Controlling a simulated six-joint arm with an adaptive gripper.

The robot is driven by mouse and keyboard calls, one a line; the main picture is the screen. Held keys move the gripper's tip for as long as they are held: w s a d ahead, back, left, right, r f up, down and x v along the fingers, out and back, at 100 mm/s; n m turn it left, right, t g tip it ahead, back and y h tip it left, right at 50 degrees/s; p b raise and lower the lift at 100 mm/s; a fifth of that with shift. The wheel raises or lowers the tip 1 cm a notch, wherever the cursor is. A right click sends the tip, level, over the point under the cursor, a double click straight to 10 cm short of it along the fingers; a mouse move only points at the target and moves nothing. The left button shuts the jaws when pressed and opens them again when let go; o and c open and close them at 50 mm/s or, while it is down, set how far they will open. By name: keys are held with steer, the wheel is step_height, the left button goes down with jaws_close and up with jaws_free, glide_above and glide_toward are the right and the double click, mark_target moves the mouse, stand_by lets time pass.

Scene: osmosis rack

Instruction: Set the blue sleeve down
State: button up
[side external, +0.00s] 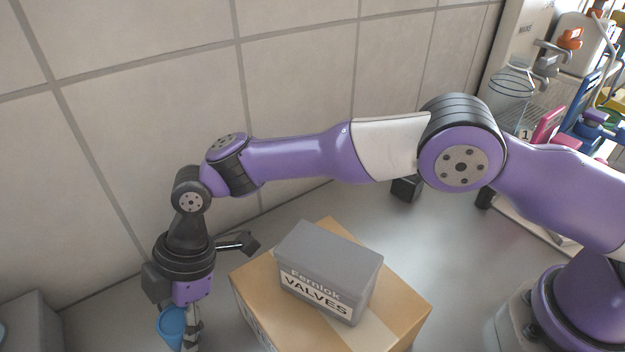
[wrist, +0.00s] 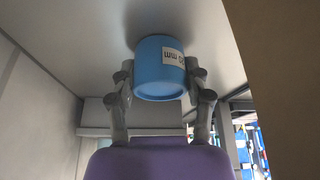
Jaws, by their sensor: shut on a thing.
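The blue sleeve (side external: 171,327) is a short blue cylinder at the bottom left of the side external view, partly cut off by the picture's lower edge. In the wrist view the sleeve (wrist: 158,62) shows a white label with dark print, partly turned away. My gripper (wrist: 160,80) is shut on it, with a finger against each side. In the side external view my gripper (side external: 186,322) points down left of the cardboard box. The sleeve is close to the grey bench; I cannot tell whether it touches.
A cardboard box (side external: 252,279) stands right of my gripper, with a grey "Fernlok VALVES" box (side external: 330,268) on top. A grey block (side external: 30,322) is at the lower left. The tiled wall (side external: 130,120) runs behind. A rack with coloured parts (side external: 570,90) is at the upper right.

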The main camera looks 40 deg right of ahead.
steer(key=o, duration=1)
steer(key=shift+c, duration=0.2)
steer(key=shift+r, duration=0.25)
steer(key=w+d+r+m+t, duration=0.3)
steer(key=d+r+m, duration=0.4)
steer(key=d+r, duration=1.05)
steer(key=s+d+m+t+h, duration=0.1)
steer(key=s+d+m+h, duration=0.1)
steer(key=s+d+m, duration=0.4)
steer(key=s+d+f+m+t+h, duration=0.1)
steer(key=s+d+m, duration=0.6)
steer(key=d, duration=0.8)
steer(key=shift+s+d+f+t+h, duration=0.2)
steer(key=shift+s+d+t+h, duration=0.1)
steer(key=shift+t+h, duration=0.45)
